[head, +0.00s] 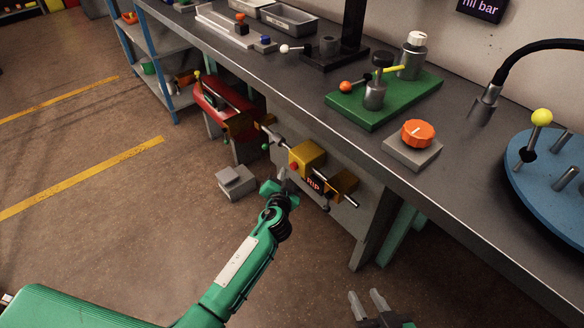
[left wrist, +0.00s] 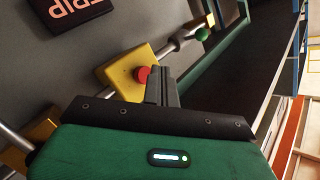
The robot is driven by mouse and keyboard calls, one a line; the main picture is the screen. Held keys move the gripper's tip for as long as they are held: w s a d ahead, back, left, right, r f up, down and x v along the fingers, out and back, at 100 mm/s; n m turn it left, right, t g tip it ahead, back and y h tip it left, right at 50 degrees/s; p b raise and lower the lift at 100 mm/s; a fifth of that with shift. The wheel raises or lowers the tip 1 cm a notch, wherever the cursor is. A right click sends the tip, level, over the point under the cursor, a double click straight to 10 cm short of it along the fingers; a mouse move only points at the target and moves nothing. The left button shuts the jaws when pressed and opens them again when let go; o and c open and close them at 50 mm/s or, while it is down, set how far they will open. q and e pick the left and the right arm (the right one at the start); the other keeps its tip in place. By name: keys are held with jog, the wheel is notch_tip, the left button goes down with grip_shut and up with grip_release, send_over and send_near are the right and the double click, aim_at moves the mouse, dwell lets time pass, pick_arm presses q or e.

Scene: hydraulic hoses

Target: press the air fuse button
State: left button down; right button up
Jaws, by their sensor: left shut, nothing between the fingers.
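The air fuse is a yellow block (head: 309,156) on a pipe along the front of the bench base. Its round red button (head: 294,166) faces out; in the left wrist view the red button (left wrist: 142,75) shows just left of my fingertips. My left gripper (head: 283,177) is shut and empty, with its tips close to the button. The fingers also show in the left wrist view (left wrist: 160,80). I cannot tell whether they touch the button. A dark display (head: 314,184) beside the block shows red "TRIP" letters. My right gripper (head: 368,298) is open and empty, low at the bottom.
The workbench (head: 300,90) overhangs the pipe. On it are a green plate (head: 400,105), an orange knob (head: 418,133) and a blue disc (head: 550,185). A second yellow block (head: 341,184) sits on the pipe. A grey stepped block (head: 236,182) stands on the floor. Open floor lies left.

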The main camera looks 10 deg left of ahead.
pick_arm(q)
jog(key=shift+w+d+b, duration=0.25)
jog(key=shift+w+b, duration=0.05)
jog(key=shift+w, duration=0.05)
jog(key=shift+w+d+b, duration=0.3)
jog(key=shift+w+d, duration=0.05)
dwell(0.9)
jog(key=shift+s+a, duration=0.55)
jog(key=shift+s, duration=0.15)
dwell(0.4)
jog(key=s+a, duration=0.1)
jog(key=s, duration=0.1)
jog(key=s+a+p, duration=0.1)
jog(key=s+a, duration=0.1)
dwell(0.3)
